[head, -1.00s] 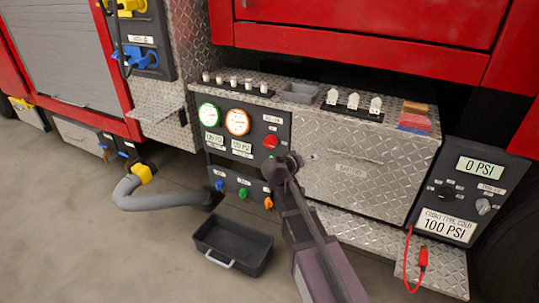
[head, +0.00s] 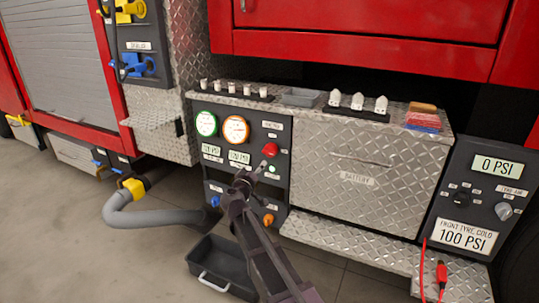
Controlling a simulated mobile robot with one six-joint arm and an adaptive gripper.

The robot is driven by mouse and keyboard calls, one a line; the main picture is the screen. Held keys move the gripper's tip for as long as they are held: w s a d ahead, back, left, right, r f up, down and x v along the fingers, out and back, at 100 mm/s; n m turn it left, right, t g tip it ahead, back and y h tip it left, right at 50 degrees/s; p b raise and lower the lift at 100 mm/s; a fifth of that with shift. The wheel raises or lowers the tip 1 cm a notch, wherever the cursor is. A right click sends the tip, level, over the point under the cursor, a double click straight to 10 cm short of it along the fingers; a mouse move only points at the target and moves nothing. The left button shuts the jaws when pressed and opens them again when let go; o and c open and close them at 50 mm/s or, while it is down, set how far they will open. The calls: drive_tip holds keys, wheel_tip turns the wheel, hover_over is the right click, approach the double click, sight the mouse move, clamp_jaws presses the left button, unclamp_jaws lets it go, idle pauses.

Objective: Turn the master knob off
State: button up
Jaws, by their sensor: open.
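A red knob (head: 270,149) sits on the right side of the dark pump panel (head: 277,196). Its label is too small to read, so I cannot tell surely that it is the master knob. A small green light (head: 272,168) shows just below it. My gripper (head: 256,168) is open and empty, just below and left of the red knob, in front of the panel. I cannot tell how far it is from the panel face. My gripper and arm hide part of the lower panel, where a blue knob (head: 215,201) and an orange knob (head: 268,219) show.
Two round gauges (head: 235,129) are above readouts. A black tray (head: 222,268) lies on the floor below, beside a grey hose (head: 150,217). A diamond-plate battery box (head: 345,180) stands right of the panel. A tyre-air panel (head: 470,225) is at far right.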

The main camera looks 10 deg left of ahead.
sight(268, 153)
drive_tip(key=shift+w, duration=0.15)
drive_tip(key=x, duration=1.3)
drive_tip(key=shift+w, duration=0.3)
drive_tip(key=shift+d, duration=0.1)
drive_tip(key=shift+r, duration=0.1)
drive_tip(key=c, duration=1)
